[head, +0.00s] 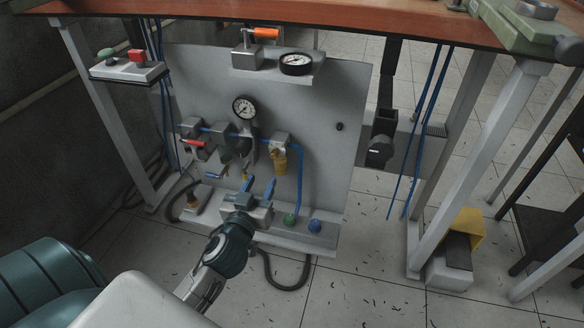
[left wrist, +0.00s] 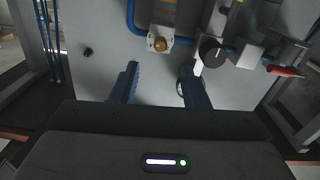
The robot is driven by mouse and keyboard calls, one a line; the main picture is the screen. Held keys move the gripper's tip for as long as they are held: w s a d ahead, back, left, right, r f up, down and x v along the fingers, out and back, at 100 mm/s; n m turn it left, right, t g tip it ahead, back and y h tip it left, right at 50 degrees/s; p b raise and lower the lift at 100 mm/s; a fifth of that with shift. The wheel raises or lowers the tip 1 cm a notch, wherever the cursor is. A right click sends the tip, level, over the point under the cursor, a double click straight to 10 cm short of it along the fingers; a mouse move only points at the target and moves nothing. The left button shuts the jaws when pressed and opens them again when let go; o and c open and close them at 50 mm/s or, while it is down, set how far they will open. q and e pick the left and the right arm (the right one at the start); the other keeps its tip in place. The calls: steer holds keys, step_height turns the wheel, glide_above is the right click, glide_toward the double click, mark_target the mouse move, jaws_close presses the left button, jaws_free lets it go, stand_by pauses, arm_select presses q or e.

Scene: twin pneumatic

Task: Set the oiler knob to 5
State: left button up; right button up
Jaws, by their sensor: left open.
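The oiler (head: 279,160) hangs on the grey panel, with a grey block on top and an amber bowl below. In the left wrist view, where the panel appears upside down, its small round brass-coloured knob (left wrist: 160,44) shows on the block. No scale reading can be made out. My left gripper (head: 259,186) is open and empty, its blue fingers pointing at the panel, below and left of the oiler in the head view. In the left wrist view the gripper (left wrist: 158,80) has its fingers apart, with the knob beyond the gap between them. My right gripper is out of view.
A dark regulator knob (left wrist: 212,52) and a pressure gauge (head: 245,107) are beside the oiler. A red-handled valve (head: 194,143) is farther left. A blue tube (head: 299,185) runs down right of the oiler. Green (head: 290,219) and blue (head: 314,226) buttons sit on the lower ledge.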

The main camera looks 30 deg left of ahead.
mark_target(273, 157)
arm_select(q)
steer(key=x, duration=1)
steer(key=shift+w+b, duration=0.35)
steer(key=shift+b, duration=0.05)
steer(key=shift+c, duration=0.2)
jaws_close()
